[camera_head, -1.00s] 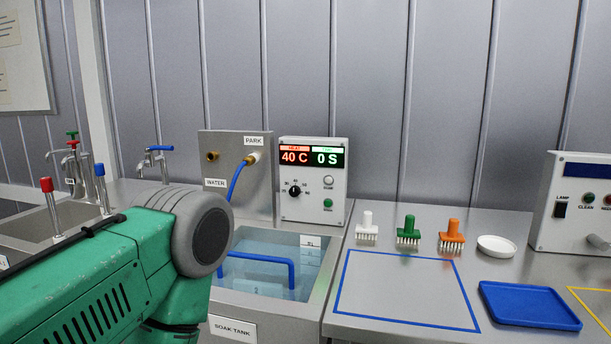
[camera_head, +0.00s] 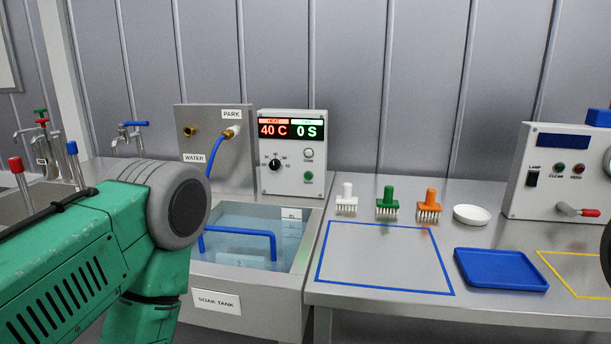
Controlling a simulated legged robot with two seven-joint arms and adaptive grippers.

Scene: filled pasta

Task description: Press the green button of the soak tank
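The soak tank (camera_head: 217,300) is a steel basin of water with a blue handle bar (camera_head: 240,232) in it and a label on its front. Behind it stands its white control box (camera_head: 291,187), with a display reading 40 C and 0 S, a black knob (camera_head: 275,165), a white button (camera_head: 309,153) and, below that, the green button (camera_head: 308,176). My green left arm reaches in from the left, in front of the tank's left side. Its gripper is not visible. My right gripper is not visible; only a dark piece shows at the right edge.
A steel panel (camera_head: 207,150) with a blue hose stands left of the control box. To the right are several brushes, a white dish (camera_head: 472,214), a blue tray (camera_head: 500,268) and a lamp box (camera_head: 560,170). The blue-outlined area (camera_head: 380,258) is empty.

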